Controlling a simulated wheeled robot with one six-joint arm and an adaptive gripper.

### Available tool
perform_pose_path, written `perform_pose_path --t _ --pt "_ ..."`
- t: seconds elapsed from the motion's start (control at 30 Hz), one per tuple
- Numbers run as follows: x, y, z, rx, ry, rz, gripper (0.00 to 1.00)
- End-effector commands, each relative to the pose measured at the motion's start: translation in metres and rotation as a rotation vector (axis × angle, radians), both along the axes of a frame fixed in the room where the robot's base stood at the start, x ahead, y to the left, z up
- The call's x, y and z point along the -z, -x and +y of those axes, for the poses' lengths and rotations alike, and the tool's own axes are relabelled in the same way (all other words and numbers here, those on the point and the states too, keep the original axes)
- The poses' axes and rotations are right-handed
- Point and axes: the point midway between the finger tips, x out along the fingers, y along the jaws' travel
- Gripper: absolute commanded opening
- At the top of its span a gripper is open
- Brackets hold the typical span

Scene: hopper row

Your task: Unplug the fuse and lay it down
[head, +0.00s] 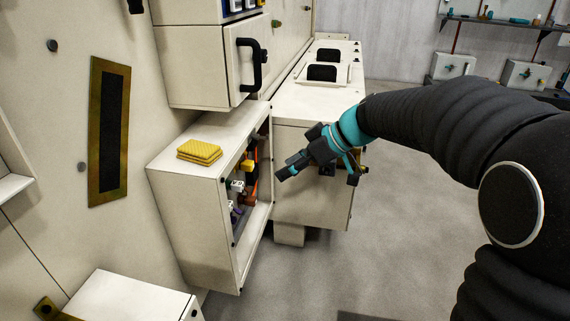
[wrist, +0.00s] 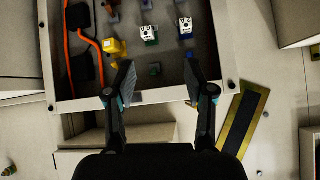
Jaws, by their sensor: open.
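An open-fronted cream cabinet (head: 185,210) holds small coloured parts; it also shows in the wrist view (wrist: 150,105). Inside, in the wrist view, are a white block on a green base (wrist: 147,33), a white block on a blue base (wrist: 185,26) and a yellow block (wrist: 115,47). I cannot tell for sure which part is the fuse. My gripper (head: 303,166) is open and empty in front of the cabinet's open side. In the wrist view its spread fingers (wrist: 160,84) point at the cabinet interior, below the white blocks, apart from them.
A yellow sponge-like stack (head: 200,151) lies on the cabinet's top. An orange cable (wrist: 90,42) runs inside at the left of the wrist view. A cupboard with a black handle (head: 252,65) hangs above. A long counter (head: 310,100) stands behind; the grey floor at right is clear.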

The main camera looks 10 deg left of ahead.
Motion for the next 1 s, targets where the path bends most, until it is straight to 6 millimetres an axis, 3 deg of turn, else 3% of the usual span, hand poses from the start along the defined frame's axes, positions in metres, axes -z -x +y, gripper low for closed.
perform_pose_path --t 0.1,0.23,0.53,1.0 --pt "0.015 -0.024 0.019 -0.077 -0.061 -0.059 0.54" --pt "0.019 -0.037 0.031 -0.124 -0.101 -0.106 0.54" --pt "0.032 -0.042 0.053 -0.142 -0.114 -0.123 0.54" --pt "0.077 -0.047 0.118 -0.142 -0.113 -0.121 0.54"
